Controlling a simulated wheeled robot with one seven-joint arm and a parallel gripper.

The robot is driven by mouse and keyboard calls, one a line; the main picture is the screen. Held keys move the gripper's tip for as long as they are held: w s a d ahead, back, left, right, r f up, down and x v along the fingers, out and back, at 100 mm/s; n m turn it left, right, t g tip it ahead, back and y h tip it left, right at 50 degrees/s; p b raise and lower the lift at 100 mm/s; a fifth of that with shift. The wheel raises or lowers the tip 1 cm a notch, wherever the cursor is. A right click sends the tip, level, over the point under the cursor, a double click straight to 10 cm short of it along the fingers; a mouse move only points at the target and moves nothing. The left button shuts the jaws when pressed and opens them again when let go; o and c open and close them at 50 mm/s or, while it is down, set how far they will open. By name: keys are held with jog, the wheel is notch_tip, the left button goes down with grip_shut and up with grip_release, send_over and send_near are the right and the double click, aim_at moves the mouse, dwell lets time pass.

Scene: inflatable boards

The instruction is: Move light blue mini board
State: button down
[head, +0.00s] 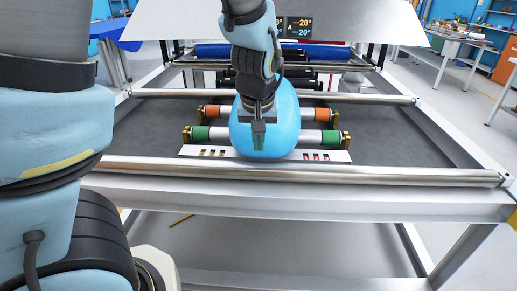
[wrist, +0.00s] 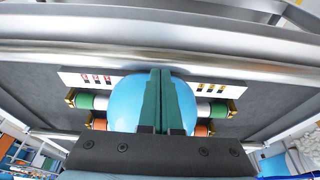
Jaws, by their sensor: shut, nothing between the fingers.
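The light blue mini board (head: 283,118) is a rounded, glossy shape lying on the rollers in the middle of the metal frame. It also shows in the wrist view (wrist: 125,103), partly hidden behind my fingers. My gripper (head: 258,138) is in front of the board's near part, with its green fingers pointing down. In the wrist view my gripper (wrist: 160,72) has its two fingers together with nothing between them. I cannot tell whether the fingertips touch the board.
A metal bar (head: 400,176) crosses in front. A blue roll (head: 325,52) lies farther back. Dark flat surface is clear on both sides.

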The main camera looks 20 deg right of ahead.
jog(key=w+d+f, duration=0.1)
jog(key=w+f, duration=0.1)
jog(key=w+f+p, duration=0.1)
jog(key=w+f, duration=0.1)
jog(key=f, duration=0.1)
jog(key=w+d+f, duration=0.1)
jog(key=w+f, duration=0.1)
jog(key=f, duration=0.1)
jog(key=shift+d+f, duration=0.2)
jog(key=shift+d, duration=0.1)
